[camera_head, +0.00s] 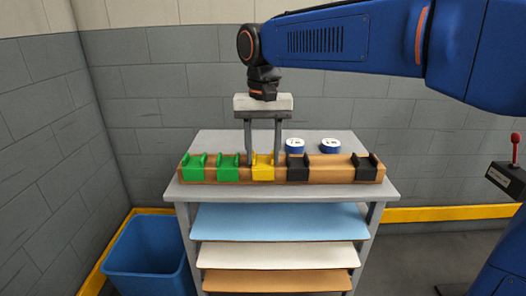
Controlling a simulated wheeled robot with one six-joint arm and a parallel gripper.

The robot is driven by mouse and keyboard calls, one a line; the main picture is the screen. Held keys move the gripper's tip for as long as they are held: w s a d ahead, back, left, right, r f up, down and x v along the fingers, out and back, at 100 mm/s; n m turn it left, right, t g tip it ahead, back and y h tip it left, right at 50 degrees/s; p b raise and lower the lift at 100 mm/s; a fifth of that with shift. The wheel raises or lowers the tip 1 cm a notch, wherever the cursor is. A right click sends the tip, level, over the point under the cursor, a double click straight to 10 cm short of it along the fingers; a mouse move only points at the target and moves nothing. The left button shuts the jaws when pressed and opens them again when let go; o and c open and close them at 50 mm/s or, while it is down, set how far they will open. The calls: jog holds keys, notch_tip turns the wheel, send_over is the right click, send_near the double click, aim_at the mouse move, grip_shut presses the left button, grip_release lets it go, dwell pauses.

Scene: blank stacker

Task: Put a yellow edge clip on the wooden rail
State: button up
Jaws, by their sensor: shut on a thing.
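The wooden rail (325,174) lies across the front of the grey table top. A yellow edge clip (262,171) sits at the rail, left of its middle. My gripper (263,160) points straight down, with its two fingers shut on the yellow clip. Whether the clip is fully seated on the rail is hard to tell. Two green clips (194,168) (228,168) are on the rail to the left of the yellow one. A black clip (297,168) is just right of it, and another black clip (366,168) is near the rail's right end.
Two blue-and-white rolls (295,146) (330,146) lie on the table (225,142) behind the rail. Blue, white and orange-brown sheets (278,222) fill shelves below. A blue bin (147,258) stands at lower left. A red-knobbed lever box (510,175) is at the right edge.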

jog(key=shift+f, duration=0.25)
dwell(0.5)
jog(key=o, duration=1.1)
notch_tip(320, 180, up, 17)
jog(key=s+d+f+t, duration=0.1)
jog(key=s+d+f, duration=0.35)
jog(key=d, duration=0.35)
jog(key=s+d+f+t, duration=0.1)
jog(key=s+d+f, duration=0.2)
jog(key=d+f, duration=0.4)
jog(key=s+d+f+t, duration=0.1)
jog(key=s+d+f, duration=0.3)
jog(key=f, duration=0.2)
jog(key=s+d+f+t, duration=0.1)
jog(key=s+d+f, duration=0.3)
jog(key=f, duration=0.3)
jog(key=s+d+f, duration=0.4)
jog(key=s+f, duration=0.1)
jog(key=f, duration=0.2)
jog(key=shift+s+f+t, duration=0.1)
jog(key=shift+f+t, duration=0.1)
jog(key=shift+t, duration=0.2)
